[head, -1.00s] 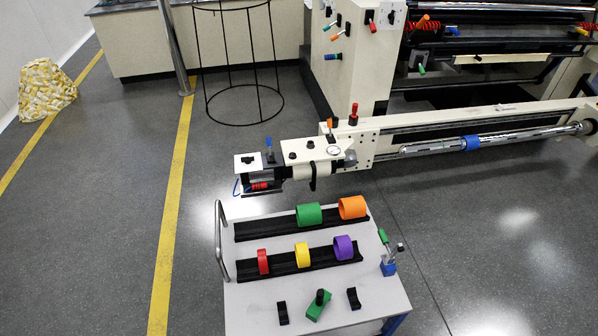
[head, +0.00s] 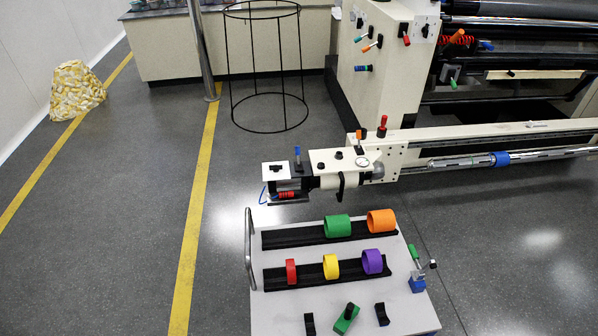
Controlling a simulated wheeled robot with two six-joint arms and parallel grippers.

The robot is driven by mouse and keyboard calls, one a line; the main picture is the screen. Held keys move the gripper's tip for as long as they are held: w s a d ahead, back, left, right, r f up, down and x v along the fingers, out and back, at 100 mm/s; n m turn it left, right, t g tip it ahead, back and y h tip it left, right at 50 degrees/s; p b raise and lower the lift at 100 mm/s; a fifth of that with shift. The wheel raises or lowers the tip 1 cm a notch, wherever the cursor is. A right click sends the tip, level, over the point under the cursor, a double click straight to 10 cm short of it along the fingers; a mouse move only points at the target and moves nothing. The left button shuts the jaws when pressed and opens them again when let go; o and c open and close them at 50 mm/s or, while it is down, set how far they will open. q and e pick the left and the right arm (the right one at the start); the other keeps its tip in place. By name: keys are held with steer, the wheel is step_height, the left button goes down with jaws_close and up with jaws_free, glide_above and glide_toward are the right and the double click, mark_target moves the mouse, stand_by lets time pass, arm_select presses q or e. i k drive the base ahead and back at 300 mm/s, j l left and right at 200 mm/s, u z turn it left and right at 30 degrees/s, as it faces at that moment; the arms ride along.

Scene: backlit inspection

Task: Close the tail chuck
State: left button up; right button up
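A cream machine unit (head: 333,160) sits at the left end of a long cream rail (head: 500,135). A red-topped lever (head: 382,126) and an orange-tipped lever (head: 359,140) stand on it, with a round gauge and black knobs. A blue-handled lever (head: 298,156) stands at its left end. A shiny shaft (head: 460,162) with a blue band (head: 500,159) runs along the rail to the right edge. Which part is the tail chuck, and whether it is open, I cannot tell. Neither of my grippers is in view.
A white cart (head: 268,318) in front carries coloured rings on black racks (head: 300,238). A large machine (head: 380,70) stands behind. A black wire stand (head: 267,130), a steel post (head: 202,50) and a patterned bag (head: 77,90) are at left.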

mark_target(349, 167)
steer(key=i+j+z, duration=0.2)
steer(key=j, duration=0.6)
steer(key=i+j+z, duration=0.1)
steer(key=j+z, duration=0.15)
steer(key=j, duration=0.6)
steer(key=j+z, duration=0.2)
steer(key=j, duration=0.65)
steer(key=i+j+z, duration=0.3)
steer(key=i+j, duration=0.15)
steer(key=j, duration=0.15)
steer(key=i+j+z, duration=0.15)
steer(key=j, duration=0.2)
steer(key=i+j+z, duration=0.1)
steer(key=j, duration=0.25)
steer(key=i+j+z, duration=0.3)
steer(key=j, duration=0.45)
steer(key=i, duration=0.1)
